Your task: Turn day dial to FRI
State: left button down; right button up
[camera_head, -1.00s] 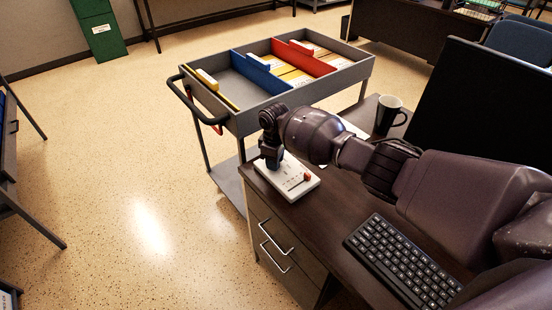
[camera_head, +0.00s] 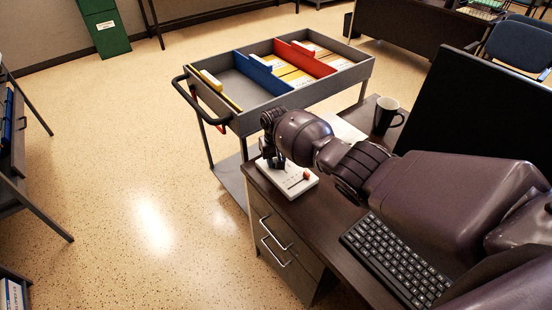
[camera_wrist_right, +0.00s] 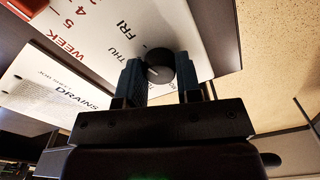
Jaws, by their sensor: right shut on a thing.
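A white dial box (camera_head: 298,185) sits on the near left corner of the dark desk, with a small red knob (camera_head: 306,175) on its face. In the right wrist view its white panel (camera_wrist_right: 100,38) carries the printed words WEEK, THU and FRI. The black round day dial (camera_wrist_right: 158,66) stands between the two blue-padded fingers of my right gripper (camera_wrist_right: 160,78), which is shut on it. A short pale mark on the dial points left in that view, roughly toward THU; the exact setting is unclear. In the head view my right gripper (camera_head: 273,158) hides the dial. My left gripper is out of view.
A black keyboard (camera_head: 397,260) and a dark mug (camera_head: 387,115) are on the desk, beside a black monitor (camera_head: 480,125). A grey file trolley (camera_head: 300,98) stands behind the box.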

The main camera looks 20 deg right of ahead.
jog(key=shift+m, duration=0.6)
jog(key=o, duration=0.9)
jog(key=shift+o, duration=0.2)
jog(key=shift+r, duration=0.1)
notch_tip(320, 180, up, 11)
jog(key=p, duration=0.4)
